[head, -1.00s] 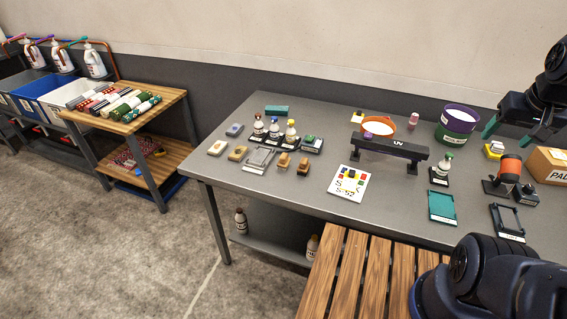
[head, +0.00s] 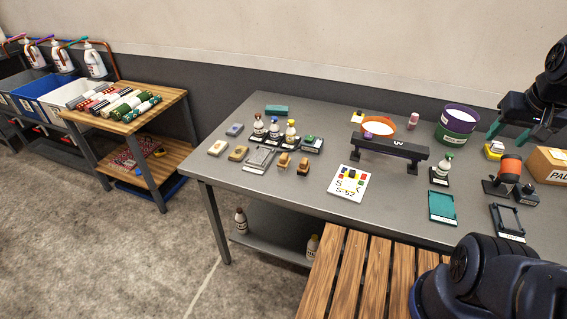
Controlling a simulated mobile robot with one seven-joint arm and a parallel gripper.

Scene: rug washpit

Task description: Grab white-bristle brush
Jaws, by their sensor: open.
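Several small block brushes lie at the left end of the grey table. One (head: 234,129) is grey-blue, one (head: 217,147) is pale, and one (head: 238,153) is tan-yellow. Two tan wooden pieces (head: 284,160) (head: 303,166), perhaps brushes too, stand right of the grey tray. At this size I cannot tell which one has white bristles. My gripper (head: 507,135) shows at the right edge, above the table's far right part, with teal fingers. It is open and empty, well away from the brushes.
Three bottles (head: 274,128) stand behind the brushes near a grey tray (head: 258,159). A dark raised bar (head: 390,147), an orange bowl (head: 379,127) and a purple-green tub (head: 457,122) lie between. A slatted wooden bench (head: 345,270) stands in front. Floor at left is clear.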

